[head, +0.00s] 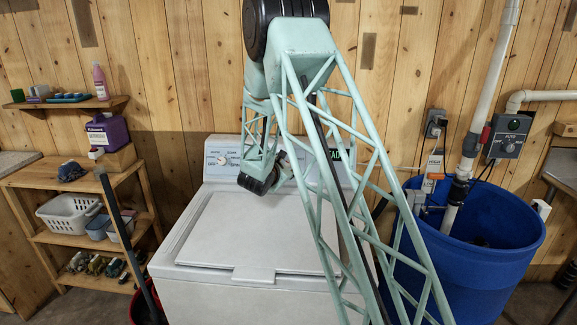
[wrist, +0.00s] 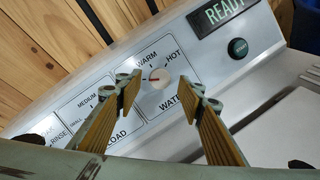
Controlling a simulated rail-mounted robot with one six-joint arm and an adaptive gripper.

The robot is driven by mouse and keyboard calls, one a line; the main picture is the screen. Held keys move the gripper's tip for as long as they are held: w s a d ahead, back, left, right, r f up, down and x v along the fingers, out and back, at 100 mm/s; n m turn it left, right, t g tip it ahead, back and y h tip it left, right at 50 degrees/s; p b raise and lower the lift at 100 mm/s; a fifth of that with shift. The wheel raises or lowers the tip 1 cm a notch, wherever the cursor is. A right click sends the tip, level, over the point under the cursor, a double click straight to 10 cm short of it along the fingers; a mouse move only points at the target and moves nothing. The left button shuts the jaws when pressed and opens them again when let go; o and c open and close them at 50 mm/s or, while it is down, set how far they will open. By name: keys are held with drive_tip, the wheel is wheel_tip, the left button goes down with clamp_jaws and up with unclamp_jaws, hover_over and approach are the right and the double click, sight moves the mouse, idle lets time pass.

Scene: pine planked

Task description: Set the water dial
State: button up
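The water dial (wrist: 159,78) is a small round pale knob with a short red mark on its left part. It sits on the washer's panel between the words WARM and HOT above and WATER below, the last partly covered. My gripper (wrist: 160,88) is open, with one finger to the left of the dial and one to the right. A gap shows on both sides, and I cannot tell whether the fingertips touch the panel. The left finger hides part of the LOAD and WATER areas. In the head view my arm covers the water dial.
The white washer (head: 245,230) has a closed lid. A lit READY display (wrist: 228,12) and a dark green button (wrist: 238,47) are right of the dial. A blue barrel (head: 495,235) with pipes stands right; a wooden shelf (head: 85,238) stands left.

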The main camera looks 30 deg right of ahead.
sight(289, 163)
drive_tip(key=shift+x, duration=1.55)
drive_tip(key=shift+c, duration=0.2)
drive_tip(key=c, duration=0.8)
